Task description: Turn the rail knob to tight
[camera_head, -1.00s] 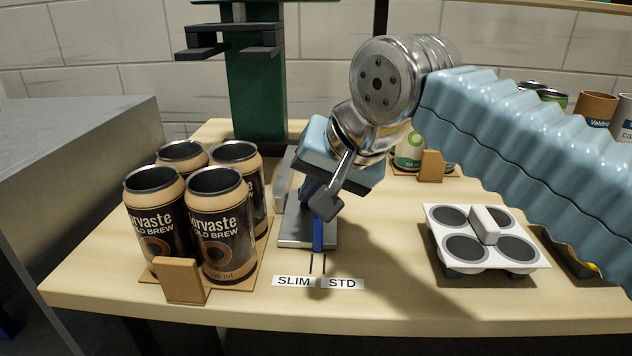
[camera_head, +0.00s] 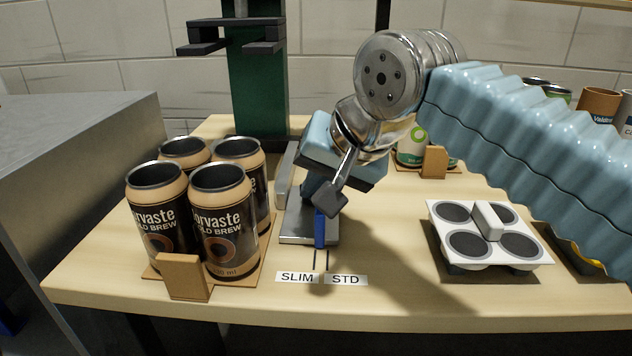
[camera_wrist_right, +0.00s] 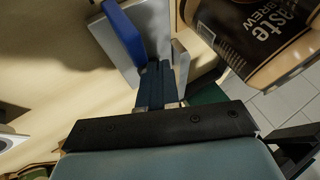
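The guide rail stands on a metal plate (camera_head: 296,238) at the middle of the table. A blue upright piece (camera_head: 320,228) stands at its front, above the SLIM (camera_head: 296,278) and STD (camera_head: 346,279) labels; it also shows in the right wrist view (camera_wrist_right: 124,32). A grey upright bar (camera_head: 286,178) is on the plate's left side. My right gripper (camera_head: 318,196) points down over the plate, just behind the blue piece. In the right wrist view its dark blue fingers (camera_wrist_right: 155,82) look close together. I cannot make out the knob or any grip on it. My left gripper is out of view.
Several brown and black cans (camera_head: 222,230) stand in a cardboard holder (camera_head: 183,277) close to the left. A white carrier (camera_head: 490,258) with dark round pads is at the right. A green machine column (camera_head: 258,100) rises behind.

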